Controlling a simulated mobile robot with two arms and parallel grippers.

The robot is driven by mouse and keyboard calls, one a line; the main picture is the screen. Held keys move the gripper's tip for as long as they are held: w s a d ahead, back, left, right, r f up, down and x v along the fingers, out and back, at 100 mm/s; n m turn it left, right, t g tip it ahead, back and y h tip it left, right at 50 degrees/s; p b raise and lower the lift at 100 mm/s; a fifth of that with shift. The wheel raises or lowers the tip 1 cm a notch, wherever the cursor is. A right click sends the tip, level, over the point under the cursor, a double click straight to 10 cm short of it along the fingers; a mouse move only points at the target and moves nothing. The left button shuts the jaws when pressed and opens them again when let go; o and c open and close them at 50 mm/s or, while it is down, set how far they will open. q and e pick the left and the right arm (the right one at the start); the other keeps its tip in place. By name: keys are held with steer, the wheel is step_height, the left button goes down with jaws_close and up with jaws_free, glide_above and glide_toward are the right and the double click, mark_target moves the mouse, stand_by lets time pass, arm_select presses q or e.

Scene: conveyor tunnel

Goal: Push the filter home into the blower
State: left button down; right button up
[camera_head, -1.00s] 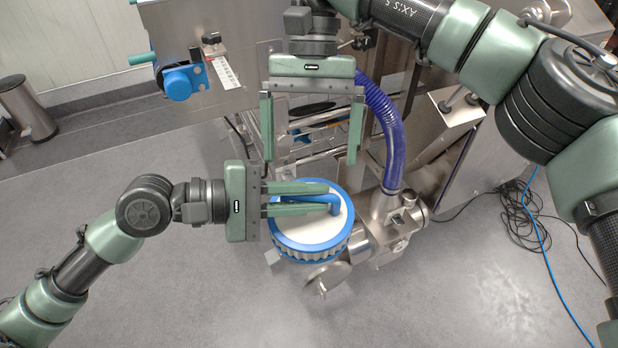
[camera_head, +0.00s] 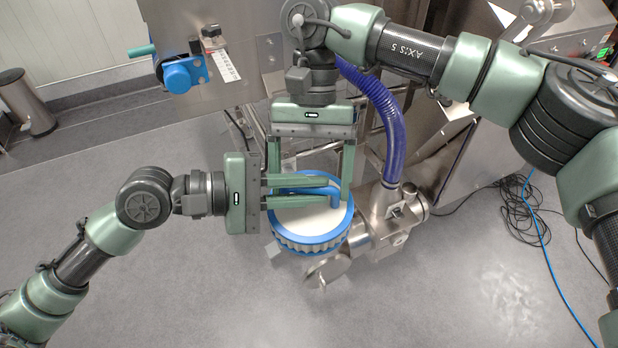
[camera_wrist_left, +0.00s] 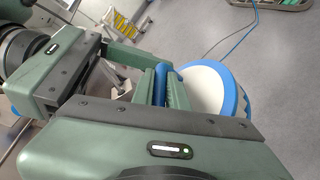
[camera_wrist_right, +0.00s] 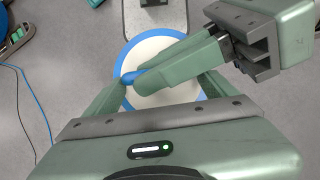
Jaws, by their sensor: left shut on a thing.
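The filter (camera_head: 308,222) is a round white-topped disc with a blue rim and a blue bar handle. It sits upright at the steel blower (camera_head: 392,215); its seat underneath is hidden. My left gripper (camera_head: 328,190) reaches in from the left and is shut on the handle (camera_wrist_left: 161,84). My right gripper (camera_head: 311,180) comes down from the back, open, its fingers spread on either side of the left fingers, over the filter's far part. The white top also shows in the right wrist view (camera_wrist_right: 150,50). Whether the right fingers touch the filter I cannot tell.
A purple-blue hose (camera_head: 388,120) rises from the blower beside my right gripper. A steel machine with a blue knob (camera_head: 180,76) stands behind. Coiled cables (camera_head: 515,212) lie on the floor at right. The floor at front left is clear.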

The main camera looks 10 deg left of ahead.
arm_select(q)
steer(key=c, duration=1.8)
jaws_free()
steer(key=shift+r, duration=0.1)
arm_select(e)
steer(key=shift+s+a+r, duration=0.1)
steer(key=shift+a, duration=0.1)
steer(key=c, duration=0.4)
arm_select(q)
steer(key=o, duration=0.5)
steer(key=shift+d, duration=0.1)
arm_select(e)
steer(key=shift+o, duration=0.2)
